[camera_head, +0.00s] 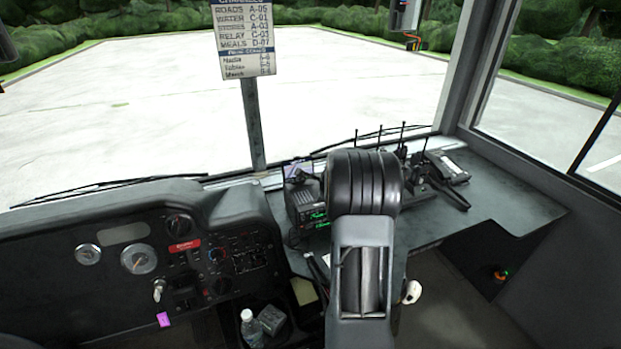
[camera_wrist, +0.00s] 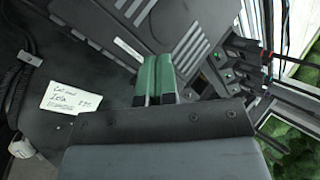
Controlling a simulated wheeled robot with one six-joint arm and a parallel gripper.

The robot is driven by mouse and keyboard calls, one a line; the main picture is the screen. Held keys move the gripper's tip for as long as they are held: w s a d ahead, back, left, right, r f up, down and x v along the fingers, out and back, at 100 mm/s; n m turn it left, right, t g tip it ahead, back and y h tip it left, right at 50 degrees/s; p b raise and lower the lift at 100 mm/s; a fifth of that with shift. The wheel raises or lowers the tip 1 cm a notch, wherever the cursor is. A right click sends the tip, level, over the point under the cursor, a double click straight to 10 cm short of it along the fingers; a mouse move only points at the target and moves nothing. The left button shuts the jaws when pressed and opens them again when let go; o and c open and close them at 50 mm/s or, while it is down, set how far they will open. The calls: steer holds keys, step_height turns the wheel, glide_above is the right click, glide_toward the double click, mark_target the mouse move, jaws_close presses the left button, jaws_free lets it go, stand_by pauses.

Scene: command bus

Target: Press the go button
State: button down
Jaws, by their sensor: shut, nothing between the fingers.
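My gripper (camera_wrist: 157,64) shows in the wrist view with its two green fingers together and nothing between them. Its tips are in front of a dark ribbed case (camera_wrist: 170,32); I cannot tell whether they touch it. In the head view my own arm stands in front of the dashboard shelf and hides the gripper. No button marked "go" can be read in either view. The dashboard panel (camera_head: 105,238) at the left has gauges, knobs and small switches, too small to read.
A radio set (camera_head: 305,207) with green displays stands left of my arm. Handheld radios (camera_head: 425,172) with antennas stand to the right. A handwritten card (camera_wrist: 75,100) lies left of my gripper. A bottle (camera_head: 250,328) stands below the dashboard. The right shelf (camera_head: 510,198) has free room.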

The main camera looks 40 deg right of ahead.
steer(key=shift+w+d+r+m, duration=0.1)
steer(key=shift+d+r+m, duration=0.05)
steer(key=shift+m, duration=0.35)
steer(key=shift+w+d+r+m, duration=0.1)
steer(key=shift+d+m, duration=0.05)
steer(key=shift+m, duration=0.35)
steer(key=w+p, duration=0.1)
steer(key=w, duration=0.1)
steer(key=w+d+f+p, duration=0.1)
steer(key=w+p, duration=0.3)
steer(key=shift+w+d+f, duration=0.15)
steer(key=shift+w+d, duration=0.15)
steer(key=shift+d, duration=0.05)
steer(key=shift+w+d+f+p, duration=0.2)
steer(key=shift+w+f+p, duration=0.25)
steer(key=shift+w+p, duration=0.3)
steer(key=shift+w+r, duration=0.1)
steer(key=shift+w, duration=0.15)
stand_by(1.0)
